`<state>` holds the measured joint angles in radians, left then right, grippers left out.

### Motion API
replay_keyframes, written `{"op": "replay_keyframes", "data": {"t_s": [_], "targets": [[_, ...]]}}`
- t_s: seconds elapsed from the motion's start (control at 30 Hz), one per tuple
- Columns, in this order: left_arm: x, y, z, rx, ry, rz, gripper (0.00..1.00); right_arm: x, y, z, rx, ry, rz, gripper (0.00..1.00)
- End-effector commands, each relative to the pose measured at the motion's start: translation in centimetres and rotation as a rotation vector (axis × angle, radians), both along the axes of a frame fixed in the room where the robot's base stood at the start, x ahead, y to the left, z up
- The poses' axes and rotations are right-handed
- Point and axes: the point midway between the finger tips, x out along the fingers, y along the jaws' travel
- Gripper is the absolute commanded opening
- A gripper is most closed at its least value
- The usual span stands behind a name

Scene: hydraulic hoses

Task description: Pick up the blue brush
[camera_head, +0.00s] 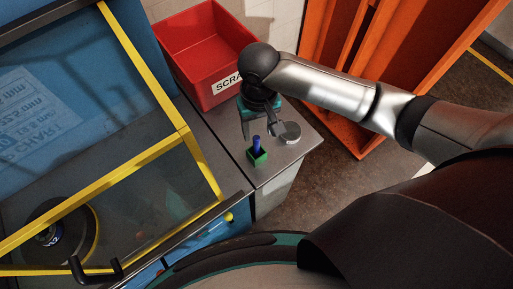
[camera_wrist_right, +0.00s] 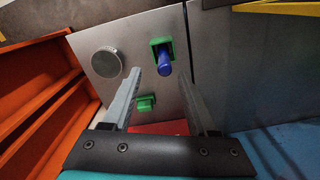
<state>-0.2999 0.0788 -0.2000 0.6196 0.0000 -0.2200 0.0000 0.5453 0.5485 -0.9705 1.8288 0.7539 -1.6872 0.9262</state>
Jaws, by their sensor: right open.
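The blue brush (camera_head: 256,143) stands upright in a small green holder (camera_head: 258,157) on the grey metal top. In the right wrist view the blue brush (camera_wrist_right: 165,62) sticks up out of the green holder (camera_wrist_right: 155,42), just beyond the fingertips. My right gripper (camera_head: 260,129) is open and empty, just behind the brush. In the right wrist view the open fingers (camera_wrist_right: 162,78) point toward the brush, with nothing held between them. My left gripper is not in view.
A round silver disc (camera_head: 287,132) lies right of the brush. A red scrap bin (camera_head: 205,50) stands behind. A second green piece (camera_wrist_right: 146,103) shows between the fingers in the wrist view. A blue machine with yellow-framed glass (camera_head: 130,165) is at left, an orange rack (camera_head: 365,120) at right.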

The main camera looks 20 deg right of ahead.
Motion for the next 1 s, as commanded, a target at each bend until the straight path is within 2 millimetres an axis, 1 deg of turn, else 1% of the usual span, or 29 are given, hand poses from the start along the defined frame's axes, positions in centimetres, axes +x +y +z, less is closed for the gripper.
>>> {"op": "replay_keyframes", "data": {"t_s": [0.03,0.1,0.27,0.33,0.5,0.6,0.7,0.9,1.0], "targets": [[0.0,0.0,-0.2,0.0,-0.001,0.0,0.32,0.0,0.0,-0.8,0.0,0.001,-0.001,0.59],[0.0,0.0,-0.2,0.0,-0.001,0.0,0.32,0.0,0.0,-1.6,0.001,0.001,-0.001,0.59],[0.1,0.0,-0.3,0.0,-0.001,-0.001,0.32,0.0,0.1,-2.4,0.001,-0.001,0.0,0.59],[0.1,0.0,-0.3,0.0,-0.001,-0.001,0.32,-0.1,0.2,-3.2,0.0,0.001,0.0,0.59],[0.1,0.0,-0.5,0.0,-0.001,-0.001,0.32,-0.4,0.6,-5.8,0.0,0.001,0.0,0.59],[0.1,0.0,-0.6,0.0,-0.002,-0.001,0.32,-0.4,0.6,-6.9,0.001,-0.001,0.001,0.59],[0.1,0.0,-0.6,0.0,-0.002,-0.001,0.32,-0.4,0.5,-7.3,0.0,-0.002,0.001,0.59],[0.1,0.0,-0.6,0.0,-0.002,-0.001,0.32,-0.4,0.5,-7.3,0.001,-0.002,0.001,0.59],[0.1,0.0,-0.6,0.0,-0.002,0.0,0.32,-0.4,0.5,-7.3,0.001,-0.002,0.001,0.47]]}}
